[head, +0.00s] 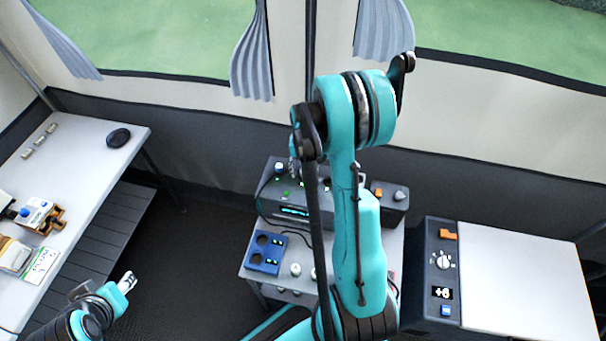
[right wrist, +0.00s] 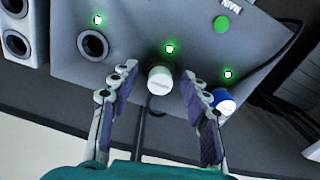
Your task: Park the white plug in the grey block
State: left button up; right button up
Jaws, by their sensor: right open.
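The white plug (right wrist: 160,80) stands in the middle position of the dark grey panel (right wrist: 130,30) in the right wrist view, below a green light. My right gripper (right wrist: 157,75) is open, with one finger on each side of the plug and gaps showing on both sides. In the head view my right arm hides the plug and the grey block. My left gripper (head: 126,283) is at the lower left, far from the panel; its opening is unclear.
A blue plug (right wrist: 223,100) is right of the white one, and an empty socket (right wrist: 93,45) is left. Dark cables hang nearby. A blue two-hole block (head: 262,262) sits before the panel. The left table holds small items.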

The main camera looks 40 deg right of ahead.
aim_at(304, 170)
dwell(0.4)
grip_shut()
jog(key=shift+r, duration=0.2)
jog(key=shift+r, duration=0.15)
jog(key=shift+r+p, duration=1.85)
jog(key=shift+r, duration=0.8)
